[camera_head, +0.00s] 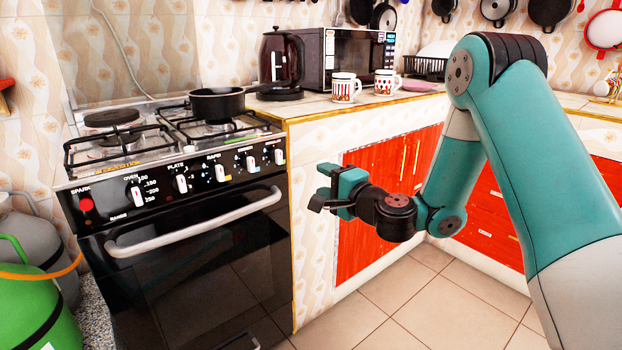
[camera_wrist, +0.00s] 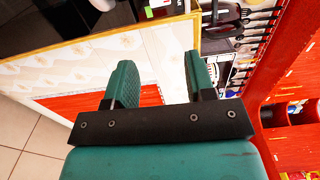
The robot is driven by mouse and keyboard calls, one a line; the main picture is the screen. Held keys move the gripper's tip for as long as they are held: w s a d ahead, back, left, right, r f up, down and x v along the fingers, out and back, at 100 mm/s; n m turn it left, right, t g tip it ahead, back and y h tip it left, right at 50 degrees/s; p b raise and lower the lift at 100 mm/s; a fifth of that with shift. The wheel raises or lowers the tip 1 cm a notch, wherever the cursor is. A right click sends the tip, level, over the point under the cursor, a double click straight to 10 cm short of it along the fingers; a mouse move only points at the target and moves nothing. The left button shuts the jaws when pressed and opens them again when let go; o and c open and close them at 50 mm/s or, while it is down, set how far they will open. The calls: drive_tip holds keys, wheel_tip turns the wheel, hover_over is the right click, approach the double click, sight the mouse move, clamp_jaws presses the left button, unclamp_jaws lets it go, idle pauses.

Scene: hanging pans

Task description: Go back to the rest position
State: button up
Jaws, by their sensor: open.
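My gripper (camera_head: 322,188) is held out in front of the counter, to the right of the stove's oven door and below counter height. It also shows in the wrist view (camera_wrist: 160,80), with its two green fingers apart and nothing between them. My teal arm reaches in from the right and bends down to it. Behind the gripper are the patterned side of the counter and a red cabinet door (camera_head: 352,240).
A black stove (camera_head: 190,250) with a dark pan (camera_head: 217,103) on it stands at left. Two mugs (camera_head: 345,88), a kettle (camera_head: 281,60) and a microwave (camera_head: 350,58) are on the counter. Pans (camera_head: 550,12) hang on the wall. Green and grey cylinders (camera_head: 35,310) stand at lower left. Tiled floor (camera_head: 395,305) is clear.

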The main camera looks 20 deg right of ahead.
drive_tip(key=s+a+r+n+g+y, duration=0.2)
drive_tip(key=s+a+n+g+y, duration=0.1)
drive_tip(key=s+a+n+g, duration=0.4)
drive_tip(key=s+a+r+n+g+y, duration=0.3)
drive_tip(key=s+a+n+g, duration=0.2)
drive_tip(key=s+a+n, duration=0.45)
drive_tip(key=s+d+f+n+g+h, duration=0.1)
drive_tip(key=s+d+n+g+h, duration=0.25)
drive_tip(key=s, duration=0.55)
drive_tip(key=s+d+n+g+h, duration=0.2)
drive_tip(key=s+d+h, duration=0.15)
drive_tip(key=s, duration=0.45)
wheel_tip(320, 180, up, 27)
drive_tip(key=p, duration=2.7)
drive_tip(key=shift+w+a+p, duration=0.15)
drive_tip(key=shift+a+p, duration=0.2)
drive_tip(key=shift+a, duration=0.1)
